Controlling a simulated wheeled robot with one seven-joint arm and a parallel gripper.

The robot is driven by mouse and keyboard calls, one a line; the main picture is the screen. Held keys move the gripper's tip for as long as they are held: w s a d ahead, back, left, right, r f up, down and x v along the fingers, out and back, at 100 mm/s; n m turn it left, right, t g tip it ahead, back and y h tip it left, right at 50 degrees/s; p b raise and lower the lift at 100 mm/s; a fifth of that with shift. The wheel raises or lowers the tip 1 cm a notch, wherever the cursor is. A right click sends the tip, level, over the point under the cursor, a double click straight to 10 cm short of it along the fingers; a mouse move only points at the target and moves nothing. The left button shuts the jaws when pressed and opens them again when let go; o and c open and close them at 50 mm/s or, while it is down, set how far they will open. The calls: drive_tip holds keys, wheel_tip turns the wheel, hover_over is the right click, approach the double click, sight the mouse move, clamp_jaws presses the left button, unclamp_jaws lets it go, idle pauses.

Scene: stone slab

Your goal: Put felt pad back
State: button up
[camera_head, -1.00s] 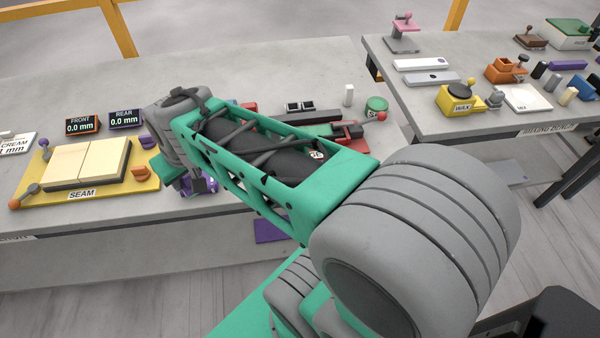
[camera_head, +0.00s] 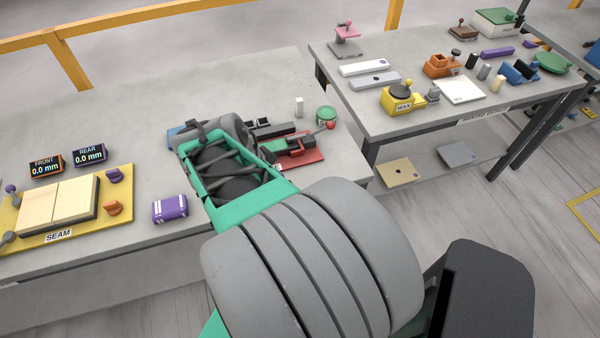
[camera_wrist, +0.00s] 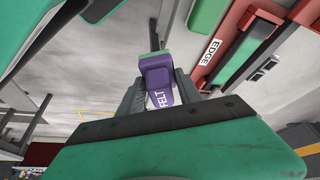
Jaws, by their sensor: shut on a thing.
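In the wrist view the felt pad (camera_wrist: 157,76) is a purple block with a greenish far edge and a purple part marked FELT toward me. My gripper (camera_wrist: 158,88) is shut on it, a grey finger on each side. In the head view my arm hides the gripper and the pad. The arm's far end is over the left bench, near the red fixture (camera_head: 312,155). That fixture, marked EDGE, also shows in the wrist view (camera_wrist: 236,43), right of the pad. I cannot tell the gap between pad and bench.
A purple box with white stripes (camera_head: 170,208) stands left of my arm, beside the yellow SEAM board (camera_head: 122,183). A white block (camera_head: 299,107) and green round tin (camera_head: 326,114) stand behind the fixture. The right bench (camera_head: 440,125) holds several tools.

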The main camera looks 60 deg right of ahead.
drive_tip(key=s+d+m+g+y, duration=0.1)
drive_tip(key=s+d+m+g, duration=0.1)
drive_tip(key=s+m, duration=0.5)
drive_tip(key=shift+n, duration=0.8)
drive_tip(key=w+d+f+b, duration=0.1)
drive_tip(key=d+f+b, duration=0.1)
drive_tip(key=d, duration=0.1)
drive_tip(key=w+d+f+b, duration=0.2)
drive_tip(key=d+f, duration=0.1)
drive_tip(key=d, duration=0.1)
drive_tip(key=w+d+f+b, duration=0.2)
drive_tip(key=d+f+b, duration=0.1)
drive_tip(key=d, duration=0.1)
drive_tip(key=shift+w+d+f, duration=0.1)
drive_tip(key=shift+w+f, duration=0.05)
drive_tip(key=shift+f, duration=0.1)
wheel_tip(320, 180, down, 3)
drive_tip(key=shift+w+d+f+b, duration=0.1)
drive_tip(key=shift+d+f+b, duration=0.1)
drive_tip(key=shift+b, duration=0.7)
drive_tip(key=shift+a+r, duration=0.1)
drive_tip(key=shift+r, duration=0.05)
drive_tip(key=o, duration=1.3)
